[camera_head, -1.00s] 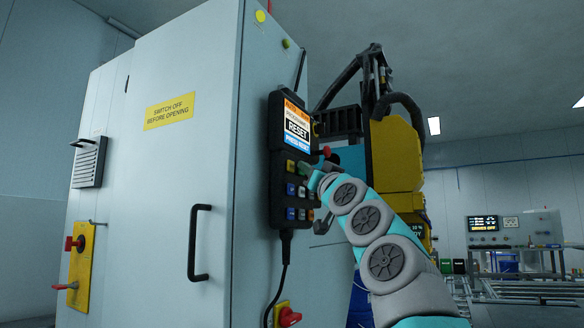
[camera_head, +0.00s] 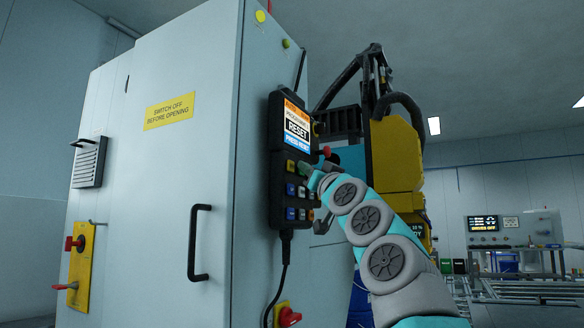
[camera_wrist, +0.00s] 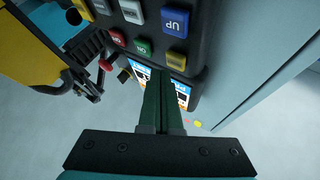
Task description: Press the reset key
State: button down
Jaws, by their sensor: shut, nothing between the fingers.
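The black pendant (camera_head: 274,215) hangs on the cabinet side, its screen (camera_head: 297,127) reading RESET and PRESS RESET. Below the screen are rows of coloured keys. The wrist view shows it inverted: a yellow key (camera_wrist: 177,58), a green key (camera_wrist: 143,47) and a red key (camera_wrist: 117,39) lie nearest the screen, with a blue UP key (camera_wrist: 175,22) beyond. I cannot read a reset label on any key. My gripper (camera_wrist: 157,74) is shut and empty, its tips in front of the screen edge beside the green and yellow keys. Contact cannot be told.
The cabinet door (camera_head: 165,190) with its black handle (camera_head: 198,242) is left of the pendant. A red knob (camera_head: 288,317) sits below it. A yellow machine (camera_head: 395,155) with black hoses stands behind my arm. A control desk (camera_head: 515,229) is far right.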

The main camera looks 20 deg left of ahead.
jog(key=shift+a, duration=0.2)
jog(key=shift+a, duration=0.25)
jog(key=shift+a+p, duration=0.35)
jog(key=shift+a, duration=0.05)
dwell(0.8)
dwell(0.3)
jog(key=shift+d+b, duration=0.45)
jog(key=shift+d, duration=0.35)
jog(key=shift+d, duration=0.15)
jog(key=d+b, duration=0.1)
jog(key=d, duration=0.1)
jog(key=d+b, duration=0.1)
jog(key=d, duration=0.1)
jog(key=shift+s+d, duration=0.2)
jog(key=shift+d, duration=0.15)
